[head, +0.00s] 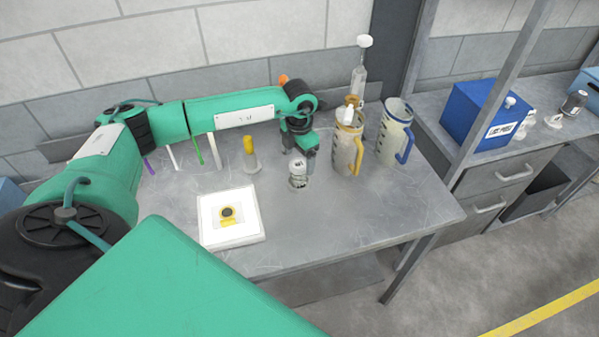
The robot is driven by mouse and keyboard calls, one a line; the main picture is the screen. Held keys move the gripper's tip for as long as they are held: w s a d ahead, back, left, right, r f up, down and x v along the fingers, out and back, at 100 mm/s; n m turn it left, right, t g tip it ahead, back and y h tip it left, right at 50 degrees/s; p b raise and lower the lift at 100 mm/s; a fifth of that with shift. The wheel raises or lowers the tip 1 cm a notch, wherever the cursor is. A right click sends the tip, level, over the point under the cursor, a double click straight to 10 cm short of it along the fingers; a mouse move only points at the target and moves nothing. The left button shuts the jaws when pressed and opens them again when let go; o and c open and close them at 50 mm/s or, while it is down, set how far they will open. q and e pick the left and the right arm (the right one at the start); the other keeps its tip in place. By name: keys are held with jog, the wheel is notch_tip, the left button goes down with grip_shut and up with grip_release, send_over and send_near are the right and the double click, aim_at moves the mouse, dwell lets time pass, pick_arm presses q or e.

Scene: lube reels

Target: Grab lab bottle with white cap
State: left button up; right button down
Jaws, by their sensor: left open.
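A small clear bottle with a white cap (298,177) stands upright on the metal table, in front of the jugs. My left gripper (300,150) is open and points down just above and behind this bottle. Whether the fingers reach around the cap cannot be told. A tall clear bottle with a white top (359,78) stands at the back of the table, its lower part hidden by a jug. My right gripper is not in view.
A jug with a yellow handle (345,152) and a jug with a blue handle (393,138) stand right of the gripper. A yellow-topped container (250,155) and a white square box (230,235) are to the left. The table's (390,215) front right is clear.

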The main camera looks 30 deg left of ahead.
aim_at(298, 165)
pick_arm(q)
jog(key=shift+s+f+p, duration=0.2)
jog(key=shift+f+p, duration=0.5)
jog(key=shift+p, duration=0.15)
notch_tip(298, 165, down, 3)
jog(key=shift+a+f+p, duration=0.1)
jog(key=shift+p, duration=0.75)
jog(key=shift+f, duration=0.4)
jog(key=shift+c, duration=0.2)
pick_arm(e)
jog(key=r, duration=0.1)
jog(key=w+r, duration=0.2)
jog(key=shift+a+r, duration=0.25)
pick_arm(q)
jog(key=c, duration=1.1)
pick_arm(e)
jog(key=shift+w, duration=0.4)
